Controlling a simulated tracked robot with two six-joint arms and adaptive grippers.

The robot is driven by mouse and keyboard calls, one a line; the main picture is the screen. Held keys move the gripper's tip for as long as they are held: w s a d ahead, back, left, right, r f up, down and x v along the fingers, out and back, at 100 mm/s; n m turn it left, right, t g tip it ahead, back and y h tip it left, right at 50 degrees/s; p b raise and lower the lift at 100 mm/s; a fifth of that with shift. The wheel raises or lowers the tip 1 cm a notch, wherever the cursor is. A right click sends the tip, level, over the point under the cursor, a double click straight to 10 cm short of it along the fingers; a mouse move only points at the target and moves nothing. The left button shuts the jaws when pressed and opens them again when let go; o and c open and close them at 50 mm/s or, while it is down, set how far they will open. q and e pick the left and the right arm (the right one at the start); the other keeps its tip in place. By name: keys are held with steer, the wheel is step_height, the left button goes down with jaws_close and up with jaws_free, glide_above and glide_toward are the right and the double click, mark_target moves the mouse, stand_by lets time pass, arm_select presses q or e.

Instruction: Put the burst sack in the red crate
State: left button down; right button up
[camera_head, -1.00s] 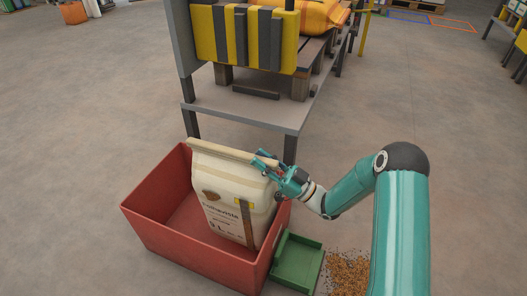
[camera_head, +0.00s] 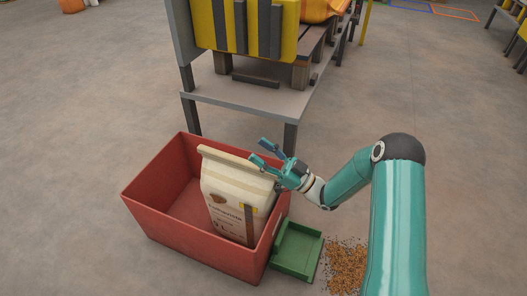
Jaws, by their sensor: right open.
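The burst sack (camera_head: 228,200), cream with dark print, a brown patch and a yellow label, stands inside the red crate (camera_head: 160,203), toward its right side and leaning slightly. Its folded top edge rises above the crate rim. My right gripper (camera_head: 262,152) is open at the upper right of the sack's top, with its fingers spread and nothing between them. Whether a finger still touches the sack, I cannot tell. My left gripper is not in view.
A green tray (camera_head: 297,250) sits on the floor against the crate's right side. Spilled brown grain (camera_head: 346,266) lies right of it. A grey metal stand (camera_head: 240,108) with a yellow-and-black striped panel (camera_head: 243,27) rises behind the crate. The floor at left is clear.

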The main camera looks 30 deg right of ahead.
steer(key=v, duration=1.2)
stand_by(0.5)
